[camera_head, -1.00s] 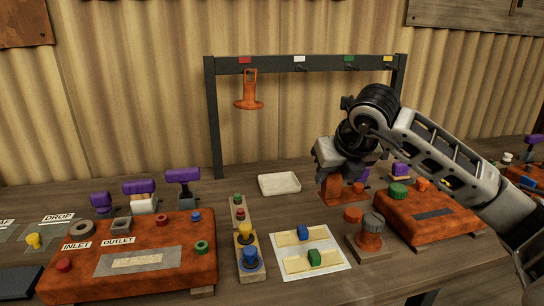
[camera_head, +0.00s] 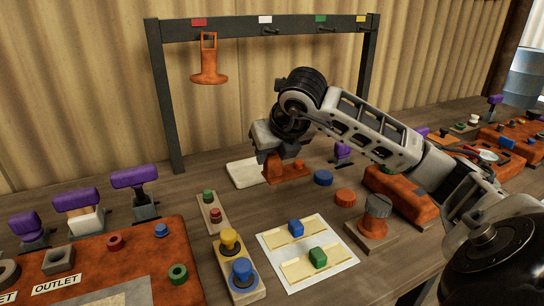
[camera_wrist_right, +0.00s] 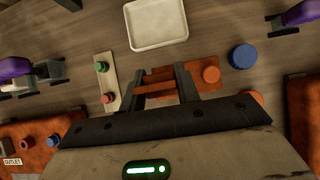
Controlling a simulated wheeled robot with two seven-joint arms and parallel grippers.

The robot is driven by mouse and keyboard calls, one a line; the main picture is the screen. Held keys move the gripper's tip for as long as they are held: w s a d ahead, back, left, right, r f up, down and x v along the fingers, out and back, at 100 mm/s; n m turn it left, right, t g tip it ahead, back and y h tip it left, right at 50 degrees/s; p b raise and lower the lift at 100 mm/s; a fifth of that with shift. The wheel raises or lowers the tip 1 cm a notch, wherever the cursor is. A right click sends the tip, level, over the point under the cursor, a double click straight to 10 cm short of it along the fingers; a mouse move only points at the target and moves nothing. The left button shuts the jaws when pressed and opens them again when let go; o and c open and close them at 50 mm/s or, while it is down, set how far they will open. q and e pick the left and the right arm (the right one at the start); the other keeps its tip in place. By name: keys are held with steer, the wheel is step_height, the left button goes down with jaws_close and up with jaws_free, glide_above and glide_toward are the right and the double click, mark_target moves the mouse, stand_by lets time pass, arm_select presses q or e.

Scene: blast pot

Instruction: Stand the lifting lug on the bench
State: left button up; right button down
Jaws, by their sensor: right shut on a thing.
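My right gripper (camera_head: 270,150) is shut on an orange piece (camera_head: 287,172) that looks like the lifting lug. The piece has a flat base plate and an upright part. In the right wrist view, the fingers (camera_wrist_right: 160,84) close around its bar, and the plate with a round boss (camera_wrist_right: 211,75) shows below. The base is level, low over the bench (camera_head: 200,262) behind the paper sheet; I cannot tell whether it touches. Another orange part (camera_head: 209,68), with a loop and flared base, hangs on the rack under the red tag. My left gripper is out of view.
A white tray (camera_head: 243,175) lies close left of the held piece. A blue disc (camera_head: 323,178) and an orange disc (camera_head: 345,196) lie to its right. A paper sheet (camera_head: 340,252) with blue and green blocks is in front. The dark rack (camera_head: 162,100) stands behind.

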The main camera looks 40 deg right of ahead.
mark_target(275, 170)
steer(key=shift+f+b, duration=0.35)
steer(key=shift+f, duration=0.15)
steer(key=shift+f+b, duration=0.85)
steer(key=shift+b, duration=0.05)
steer(key=shift+f+b, duration=0.95)
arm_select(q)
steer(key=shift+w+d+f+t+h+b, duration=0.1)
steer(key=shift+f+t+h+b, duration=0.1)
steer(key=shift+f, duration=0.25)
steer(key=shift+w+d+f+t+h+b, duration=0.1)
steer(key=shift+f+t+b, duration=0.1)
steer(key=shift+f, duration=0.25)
arm_select(e)
steer(key=shift+f, duration=0.35)
arm_select(q)
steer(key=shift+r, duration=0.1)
steer(key=shift+b, duration=0.3)
